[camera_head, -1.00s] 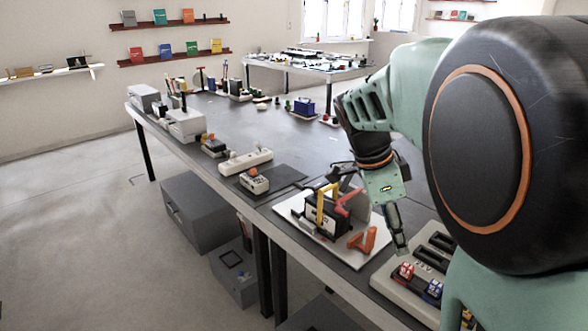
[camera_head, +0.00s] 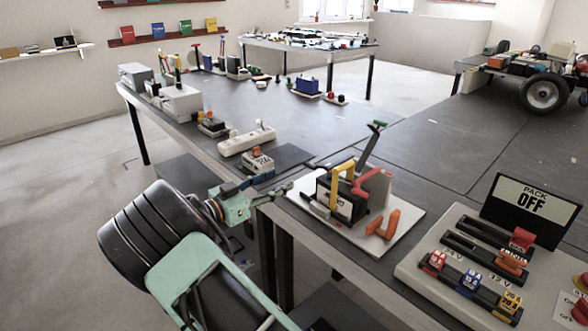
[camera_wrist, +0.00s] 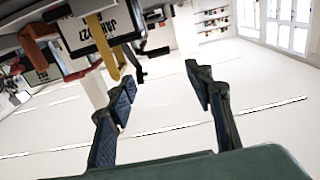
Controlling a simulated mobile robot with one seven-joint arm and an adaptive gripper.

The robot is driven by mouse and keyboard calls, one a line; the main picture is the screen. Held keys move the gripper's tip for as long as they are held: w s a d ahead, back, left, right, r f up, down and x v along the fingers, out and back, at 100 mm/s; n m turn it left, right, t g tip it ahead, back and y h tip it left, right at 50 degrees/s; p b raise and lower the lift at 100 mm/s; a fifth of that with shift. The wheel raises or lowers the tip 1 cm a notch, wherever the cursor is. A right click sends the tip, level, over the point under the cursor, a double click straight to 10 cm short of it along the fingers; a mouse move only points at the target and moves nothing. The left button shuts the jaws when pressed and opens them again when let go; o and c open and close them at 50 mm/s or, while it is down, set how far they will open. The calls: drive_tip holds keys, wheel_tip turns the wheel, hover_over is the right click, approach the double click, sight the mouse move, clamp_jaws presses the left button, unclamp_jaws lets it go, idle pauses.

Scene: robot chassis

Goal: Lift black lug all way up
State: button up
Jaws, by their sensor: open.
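A device on a white board (camera_head: 405,219) has a black box (camera_head: 349,208), a yellow handle (camera_head: 335,187) and a red lever (camera_head: 362,186). In the wrist view, the yellow handle (camera_wrist: 104,48) and red lever (camera_wrist: 38,52) are at upper left. A small black part (camera_wrist: 139,68) sticks out beside the yellow handle there; it may be the black lug, but I cannot tell for sure. My gripper (camera_head: 288,188) is left of the device, at the table's near edge. In the wrist view my gripper (camera_wrist: 160,88) is open, with only floor visible between its fingers.
An orange piece (camera_head: 382,224) is on the board's right part. A black lever with a green tip (camera_head: 371,143) rises behind the device. A panel with coloured switches (camera_head: 470,270) stands at right. A white power strip (camera_head: 247,140) and small grey box (camera_head: 258,163) are behind my gripper.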

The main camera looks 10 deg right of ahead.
sight(309, 165)
drive_tip(key=x, duration=1)
drive_tip(key=shift+w+d, duration=0.2)
drive_tip(key=shift+d, duration=0.1)
drive_tip(key=shift+c, duration=0.4)
clamp_jaws()
